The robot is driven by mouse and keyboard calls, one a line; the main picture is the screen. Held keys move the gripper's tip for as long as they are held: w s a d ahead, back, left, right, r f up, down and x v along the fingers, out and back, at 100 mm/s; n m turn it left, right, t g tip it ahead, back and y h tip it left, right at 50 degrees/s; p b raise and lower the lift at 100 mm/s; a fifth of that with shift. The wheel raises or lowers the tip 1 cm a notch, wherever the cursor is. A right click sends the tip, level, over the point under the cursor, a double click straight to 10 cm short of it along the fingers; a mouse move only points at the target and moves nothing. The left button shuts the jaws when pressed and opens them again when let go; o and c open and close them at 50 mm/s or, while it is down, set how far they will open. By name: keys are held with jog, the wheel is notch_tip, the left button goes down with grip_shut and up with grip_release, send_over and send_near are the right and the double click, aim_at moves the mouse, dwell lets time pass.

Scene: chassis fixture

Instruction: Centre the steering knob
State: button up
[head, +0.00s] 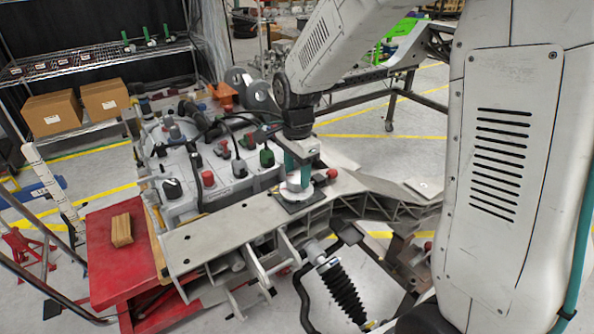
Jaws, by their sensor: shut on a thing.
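My gripper (297,180) reaches down at the middle of the head view, with teal fingers below a grey wrist block. It is shut on what looks like the steering knob (294,189), a pale round piece on a dark square plate (302,201). The plate sits on top of the grey chassis beam (228,230). The fingers cover much of the knob, so I cannot tell which way it is turned or whether it is centred.
Left of my gripper a white console (225,190) carries a red knob (208,178), a black knob (172,188) and several levers. A small red knob (332,173) stands just to the right. A wooden block (121,230) lies on a red cart (112,270).

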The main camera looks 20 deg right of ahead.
jog(key=shift+n, duration=0.3)
jog(key=n, duration=0.5)
jog(key=shift+n, duration=0.3)
jog(key=n, duration=1.1)
jog(key=shift+n, duration=0.4)
jog(key=n, duration=0.5)
jog(key=shift+n, duration=0.3)
jog(key=o, duration=1)
